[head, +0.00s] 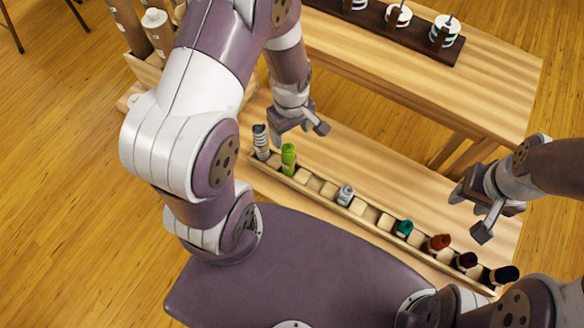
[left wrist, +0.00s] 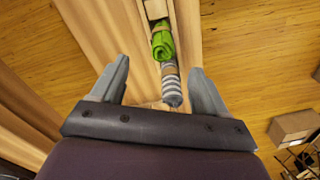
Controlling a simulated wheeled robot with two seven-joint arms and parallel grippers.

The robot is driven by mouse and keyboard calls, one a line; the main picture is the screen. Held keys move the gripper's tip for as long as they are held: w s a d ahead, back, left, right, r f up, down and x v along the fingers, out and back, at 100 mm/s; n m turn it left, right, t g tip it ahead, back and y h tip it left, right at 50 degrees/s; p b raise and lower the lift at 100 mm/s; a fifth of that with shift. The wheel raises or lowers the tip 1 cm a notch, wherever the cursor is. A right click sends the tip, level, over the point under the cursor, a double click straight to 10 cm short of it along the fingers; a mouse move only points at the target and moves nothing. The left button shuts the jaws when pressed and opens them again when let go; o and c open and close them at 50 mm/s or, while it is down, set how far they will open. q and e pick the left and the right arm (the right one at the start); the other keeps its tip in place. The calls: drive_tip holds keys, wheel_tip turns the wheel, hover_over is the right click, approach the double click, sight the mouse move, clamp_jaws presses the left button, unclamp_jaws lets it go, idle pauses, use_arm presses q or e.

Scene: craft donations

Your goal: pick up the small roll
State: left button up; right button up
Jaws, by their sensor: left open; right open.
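Several upright rolls stand in a long slotted wooden rack (head: 313,184). At its left end are a grey-and-white striped roll (head: 261,142) and a bright green roll (head: 288,159); a short grey roll (head: 345,195) stands alone near the middle. Which one is the small roll I cannot tell for sure. My left gripper (head: 298,134) is open and empty, just beyond and above the green roll. In the left wrist view, the striped roll (left wrist: 172,87) and green roll (left wrist: 163,42) show between and ahead of the open fingers (left wrist: 160,68). My right gripper (head: 470,213) is open and empty above the rack's right part.
Teal (head: 404,229), red (head: 438,243), dark purple (head: 466,261) and navy (head: 503,275) rolls fill slots to the right. Empty slots lie between. A dark rack of spools (head: 397,16) sits on the rear table. Tall brown rolls (head: 158,31) stand in a wooden box at upper left.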

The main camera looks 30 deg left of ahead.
sight(290, 147)
use_arm(q)
drive_tip(key=f, duration=0.3)
drive_tip(key=f+b, duration=0.1)
drive_tip(key=f, duration=0.1)
drive_tip(key=shift+a+f, duration=0.3)
drive_tip(key=shift+d+f, duration=0.1)
drive_tip(key=shift+f, duration=0.25)
wheel_tip(290, 147, down, 5)
drive_tip(key=shift+s+r+b, duration=0.1)
drive_tip(key=shift+b, duration=0.65)
drive_tip(key=c, duration=1.1)
